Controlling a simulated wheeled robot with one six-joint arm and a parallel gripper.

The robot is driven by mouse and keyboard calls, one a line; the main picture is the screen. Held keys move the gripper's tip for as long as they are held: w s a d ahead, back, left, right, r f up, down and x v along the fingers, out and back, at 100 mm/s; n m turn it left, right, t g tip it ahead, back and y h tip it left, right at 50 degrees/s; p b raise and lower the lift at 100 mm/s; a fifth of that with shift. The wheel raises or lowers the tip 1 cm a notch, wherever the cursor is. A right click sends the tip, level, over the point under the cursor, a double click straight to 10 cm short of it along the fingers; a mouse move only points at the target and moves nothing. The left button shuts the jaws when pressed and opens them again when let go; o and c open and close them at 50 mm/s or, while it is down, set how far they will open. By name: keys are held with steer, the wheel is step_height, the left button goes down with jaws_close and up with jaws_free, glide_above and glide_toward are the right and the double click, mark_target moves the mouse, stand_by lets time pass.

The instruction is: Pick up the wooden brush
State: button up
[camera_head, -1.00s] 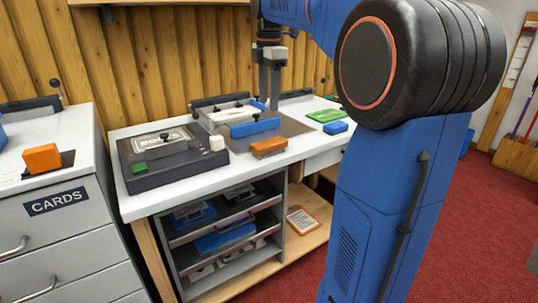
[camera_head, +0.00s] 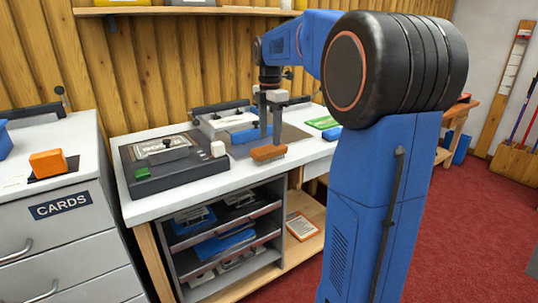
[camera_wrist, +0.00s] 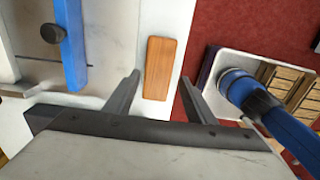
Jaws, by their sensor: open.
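The wooden brush (camera_head: 268,153) lies near the front edge of the white bench top, an orange-brown block with pale bristles under it. In the wrist view its smooth wooden back (camera_wrist: 160,68) shows from above. My gripper (camera_head: 270,138) points down, open, just above the brush. In the wrist view its two fingertips (camera_wrist: 160,80) stand on either side of the brush, with a gap to each side. Nothing is held. How far the tips are above the brush is hard to tell.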

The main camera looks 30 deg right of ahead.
mark_target(269, 148)
steer(key=shift+w+a+f, duration=0.1)
steer(key=shift+f, duration=1.5)
steer(key=shift+w+f, duration=0.1)
steer(key=shift+f, duration=1.5)
steer(key=c, duration=0.9)
